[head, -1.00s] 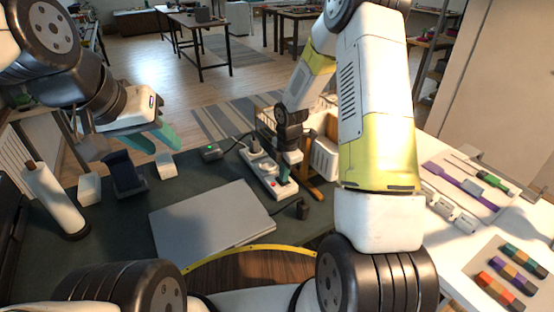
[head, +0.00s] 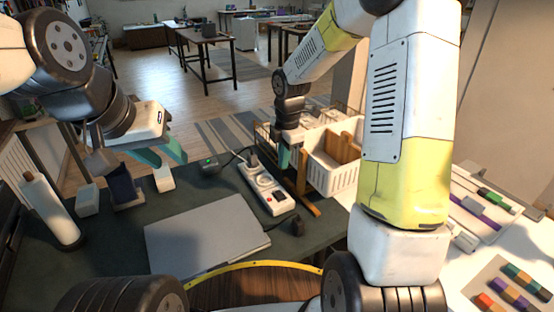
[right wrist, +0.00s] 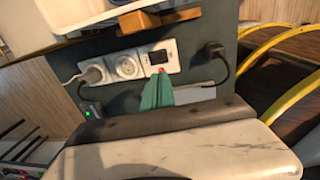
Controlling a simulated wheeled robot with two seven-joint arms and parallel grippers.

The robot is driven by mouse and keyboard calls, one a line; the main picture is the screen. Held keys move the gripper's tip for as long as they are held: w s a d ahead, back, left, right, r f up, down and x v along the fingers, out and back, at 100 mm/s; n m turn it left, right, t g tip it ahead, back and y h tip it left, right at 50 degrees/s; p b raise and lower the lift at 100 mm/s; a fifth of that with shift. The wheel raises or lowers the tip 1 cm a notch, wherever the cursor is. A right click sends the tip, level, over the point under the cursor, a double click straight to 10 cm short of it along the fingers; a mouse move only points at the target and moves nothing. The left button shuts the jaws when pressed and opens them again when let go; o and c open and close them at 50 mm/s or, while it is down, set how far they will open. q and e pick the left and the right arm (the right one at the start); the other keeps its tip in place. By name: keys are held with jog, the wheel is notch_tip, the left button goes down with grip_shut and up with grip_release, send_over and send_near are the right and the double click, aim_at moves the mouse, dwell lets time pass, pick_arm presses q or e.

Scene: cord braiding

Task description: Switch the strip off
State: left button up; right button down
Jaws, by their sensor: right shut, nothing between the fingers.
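The white power strip (head: 262,183) lies on the dark green mat, with a cord and plug at its far end. Its dark switch (head: 280,197) is at the near end, with a small red spot beside it. In the right wrist view the switch (right wrist: 158,57) shows just beyond my fingertips, and a red spot shows at the tips. My right gripper (head: 283,160) is shut and empty, raised beyond and to the right of the strip. In the right wrist view its teal fingers (right wrist: 158,88) are together. My left gripper (head: 162,158) is open and empty, over the mat's left side.
A grey closed laptop (head: 205,237) lies left of the strip. A black plug (head: 296,224) stands near the strip's near end. A white basket (head: 333,172) is close on the right of my right gripper. A small black box with a green light (head: 210,166) lies left of the strip.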

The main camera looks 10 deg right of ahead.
jog(key=shift+s+r, duration=0.1)
jog(key=shift+r, duration=0.35)
jog(key=shift+w+r, duration=0.1)
jog(key=shift+w, duration=0.7)
jog(key=shift+a, duration=0.1)
send_near(279, 191)
jog(key=f, duration=0.6)
jog(key=shift+w+a+f, duration=0.2)
jog(key=shift+a+f, duration=0.05)
jog(key=shift+f, duration=0.15)
